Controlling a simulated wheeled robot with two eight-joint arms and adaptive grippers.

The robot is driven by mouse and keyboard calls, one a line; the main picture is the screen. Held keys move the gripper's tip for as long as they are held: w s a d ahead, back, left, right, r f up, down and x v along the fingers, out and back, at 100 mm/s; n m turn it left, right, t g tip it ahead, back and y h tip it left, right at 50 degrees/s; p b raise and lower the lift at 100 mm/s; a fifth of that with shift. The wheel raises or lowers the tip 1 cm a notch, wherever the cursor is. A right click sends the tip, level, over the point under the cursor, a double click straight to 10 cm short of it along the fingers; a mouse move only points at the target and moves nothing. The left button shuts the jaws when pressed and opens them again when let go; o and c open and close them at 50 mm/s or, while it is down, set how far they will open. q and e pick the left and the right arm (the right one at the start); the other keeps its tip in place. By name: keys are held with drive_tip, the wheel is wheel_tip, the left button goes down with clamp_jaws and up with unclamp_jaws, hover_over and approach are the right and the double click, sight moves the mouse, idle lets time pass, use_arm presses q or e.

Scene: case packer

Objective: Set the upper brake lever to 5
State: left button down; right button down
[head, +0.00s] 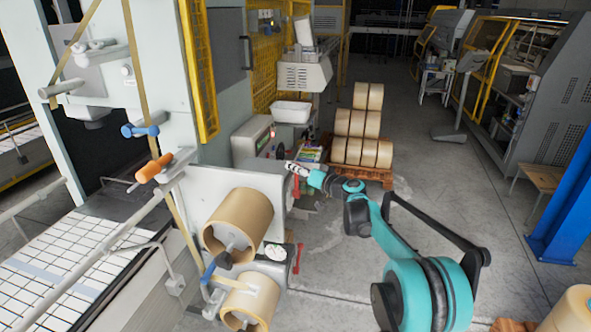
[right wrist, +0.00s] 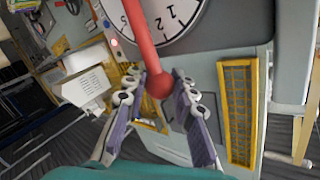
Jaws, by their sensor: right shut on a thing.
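The upper brake lever is a red bar with a round knob (right wrist: 158,84) in the right wrist view. It crosses a white dial (right wrist: 190,14) with black numerals; 1 and 2 show to its right, and it covers part of the scale on its left side. The exact setting cannot be read. My right gripper (right wrist: 161,88) has its fingers on both sides of the knob and is shut on it. In the head view my right gripper (head: 298,169) is at the machine's side, by the red upper lever (head: 296,187). My left gripper is not in view.
A lower red lever (head: 299,258) stands nearer, beside a white dial (head: 276,251). Large brown rolls (head: 240,222) stick out from the machine panel. A pallet of stacked rolls (head: 362,130) stands behind my gripper. Open floor lies right of the machine.

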drive_tip(key=shift+w+d+f+m+g+h+p, duration=0.15)
drive_tip(key=shift+w+d+m+g+p, duration=0.1)
drive_tip(key=shift+w+m+g+p, duration=0.35)
drive_tip(key=shift+w+d+f+m+g+h+p, duration=0.1)
drive_tip(key=shift+w+d+f+m+g+p, duration=0.2)
drive_tip(key=shift+w+m, duration=0.4)
drive_tip(key=shift+w+d+f+m+g+h+p, duration=0.1)
drive_tip(key=shift+w+d+m+g+p, duration=0.05)
drive_tip(key=shift+w+m+g+p, duration=0.55)
drive_tip(key=shift+w+n, duration=0.1)
drive_tip(key=shift+n, duration=0.2)
